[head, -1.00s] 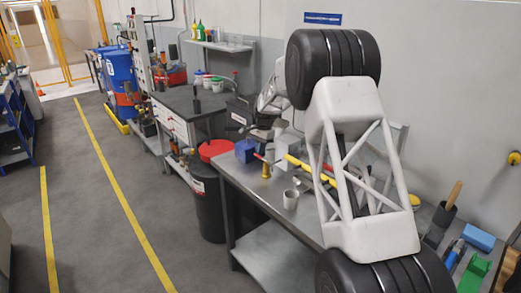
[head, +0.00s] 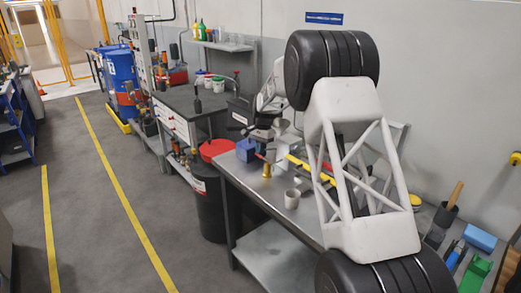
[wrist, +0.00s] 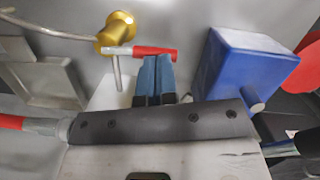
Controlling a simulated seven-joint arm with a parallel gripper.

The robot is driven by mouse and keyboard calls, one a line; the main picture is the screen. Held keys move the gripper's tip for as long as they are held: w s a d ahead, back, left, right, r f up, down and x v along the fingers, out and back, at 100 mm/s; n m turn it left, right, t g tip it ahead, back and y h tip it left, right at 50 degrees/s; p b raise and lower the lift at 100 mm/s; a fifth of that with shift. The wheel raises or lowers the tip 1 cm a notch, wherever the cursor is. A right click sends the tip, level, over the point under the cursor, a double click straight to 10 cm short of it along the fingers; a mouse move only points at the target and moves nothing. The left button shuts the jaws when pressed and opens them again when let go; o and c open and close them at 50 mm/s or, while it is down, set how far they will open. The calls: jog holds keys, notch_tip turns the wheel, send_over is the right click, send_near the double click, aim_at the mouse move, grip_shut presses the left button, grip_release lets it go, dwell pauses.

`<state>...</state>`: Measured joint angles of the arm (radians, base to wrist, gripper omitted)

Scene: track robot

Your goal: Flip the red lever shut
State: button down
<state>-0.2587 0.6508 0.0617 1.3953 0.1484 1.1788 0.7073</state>
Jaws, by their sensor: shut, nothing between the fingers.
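The red lever (wrist: 140,51) lies sideways across the upper middle of the wrist view, its left end at a round brass fitting (wrist: 115,30). In the head view the lever (head: 261,157) shows small, above the brass body (head: 267,171) near the bench's front edge. My gripper (wrist: 153,60) is shut and empty. Its two blue fingers are pressed together, with their tips at the lever's right half. I cannot tell whether they touch it. In the head view my gripper (head: 262,136) is dark and small, just above the lever, and its fingertips are hard to make out.
A blue block (wrist: 236,62) stands close right of my fingers; in the head view the block (head: 246,150) is left of the lever. A grey cup (head: 292,199) stands to the right on the metal bench (head: 237,180). A bin with a red lid (head: 215,149) is beside the bench.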

jog(key=shift+s+a, duration=0.3)
jog(key=shift+a, duration=0.05)
dwell(0.9)
jog(key=shift+s+a+n+h, duration=0.15)
jog(key=shift+s+a+n, duration=0.2)
jog(key=shift+n, duration=0.5)
jog(key=shift+s+a+n+h, duration=0.2)
jog(key=shift+s+n, duration=0.1)
jog(key=shift+n, duration=0.55)
jog(key=shift+s+a+n+h, duration=0.25)
jog(key=shift+s+n, duration=0.45)
jog(key=shift+n, duration=0.65)
jog(key=shift+s+a+n+h, duration=0.2)
jog(key=shift+s+n, duration=0.5)
jog(key=shift+n, duration=0.65)
jog(key=shift+s+d+n+h, duration=0.2)
jog(key=shift+s+n, duration=0.5)
jog(key=shift+n, duration=0.6)
jog(key=shift+s+d+n+h, duration=0.15)
jog(key=shift+s+n, duration=0.5)
jog(key=shift+n, duration=0.65)
jog(key=shift+w+d, duration=0.15)
jog(key=shift+w+d, duration=0.2)
jog(key=shift+d, duration=0.25)
